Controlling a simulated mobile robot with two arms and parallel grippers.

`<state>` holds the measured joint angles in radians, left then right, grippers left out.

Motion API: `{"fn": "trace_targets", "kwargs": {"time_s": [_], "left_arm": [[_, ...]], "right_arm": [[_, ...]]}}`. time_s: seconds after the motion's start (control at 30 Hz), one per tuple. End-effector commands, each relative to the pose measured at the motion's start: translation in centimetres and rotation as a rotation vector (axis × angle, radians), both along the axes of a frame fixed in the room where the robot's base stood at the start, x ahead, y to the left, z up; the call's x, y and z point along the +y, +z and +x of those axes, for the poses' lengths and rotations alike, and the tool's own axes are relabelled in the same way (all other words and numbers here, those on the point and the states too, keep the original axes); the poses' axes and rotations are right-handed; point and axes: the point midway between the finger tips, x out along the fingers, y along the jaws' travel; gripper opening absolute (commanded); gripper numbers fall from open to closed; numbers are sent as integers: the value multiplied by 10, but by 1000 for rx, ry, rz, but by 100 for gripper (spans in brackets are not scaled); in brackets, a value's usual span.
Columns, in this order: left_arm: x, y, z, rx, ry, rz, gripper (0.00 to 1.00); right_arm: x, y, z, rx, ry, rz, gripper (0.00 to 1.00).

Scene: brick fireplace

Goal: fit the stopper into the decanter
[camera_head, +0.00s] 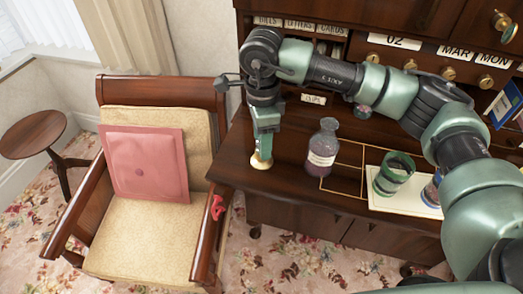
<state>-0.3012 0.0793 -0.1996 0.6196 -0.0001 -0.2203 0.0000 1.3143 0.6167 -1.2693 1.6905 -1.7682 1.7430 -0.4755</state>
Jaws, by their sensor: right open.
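The decanter (322,147) is a glass bottle with purple liquid and a pale label. It stands upright on the dark wooden desk, and its neck looks open at the top. My right gripper (265,148) points down near the desk's left end, left of the decanter and apart from it. It is open. A small gold-coloured piece (261,162) sits on the desk right under its fingertips; I cannot tell if this is the stopper or a dish holding it, as the fingers hide its upper part. My left gripper is not in view.
A gold-lined frame (343,186) marks the desk beside the decanter. A green-rimmed glass (394,174) stands on a pale tray (405,206) to the right, under my right arm. Labelled pigeonholes and drawers rise behind. An armchair (150,211) stands left of the desk.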

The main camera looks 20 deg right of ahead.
Motion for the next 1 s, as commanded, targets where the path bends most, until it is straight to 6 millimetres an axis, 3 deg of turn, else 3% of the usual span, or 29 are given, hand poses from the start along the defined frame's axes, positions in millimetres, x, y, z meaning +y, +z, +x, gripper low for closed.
{"fn": "trace_targets", "kwargs": {"time_s": [1.0], "left_arm": [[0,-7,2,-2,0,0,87]], "right_arm": [[0,1,0,-1,0,1,51]]}}
